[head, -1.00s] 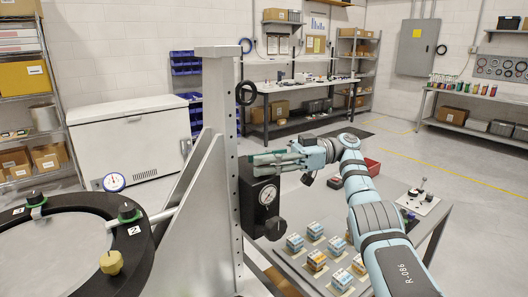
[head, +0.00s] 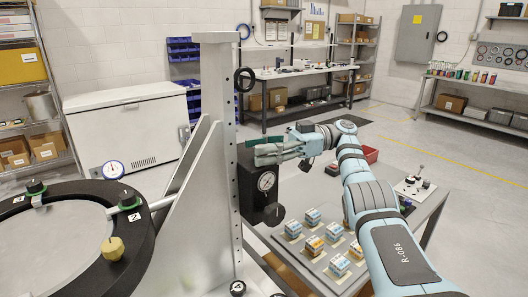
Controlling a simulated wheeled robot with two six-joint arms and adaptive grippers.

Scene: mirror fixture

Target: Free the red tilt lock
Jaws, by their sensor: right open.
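I cannot pick out a red tilt lock in this view. The mirror fixture shows at the left as a black ring (head: 140,232) around a pale disc (head: 55,245), beside a grey metal upright (head: 217,130). Black knobs with green bases (head: 128,198) and a yellow knob (head: 112,248) sit on the ring. My right gripper (head: 262,155) is open, pointing left close to the upright, above a black block with a dial (head: 266,181). I see nothing between its fingers. My left gripper is out of view.
A grey table (head: 385,222) at the right bears several small boxes (head: 312,216), a red tray (head: 370,154) and a panel with a lever (head: 415,187). A white chest freezer (head: 125,130) stands behind the fixture. The floor at the right is open.

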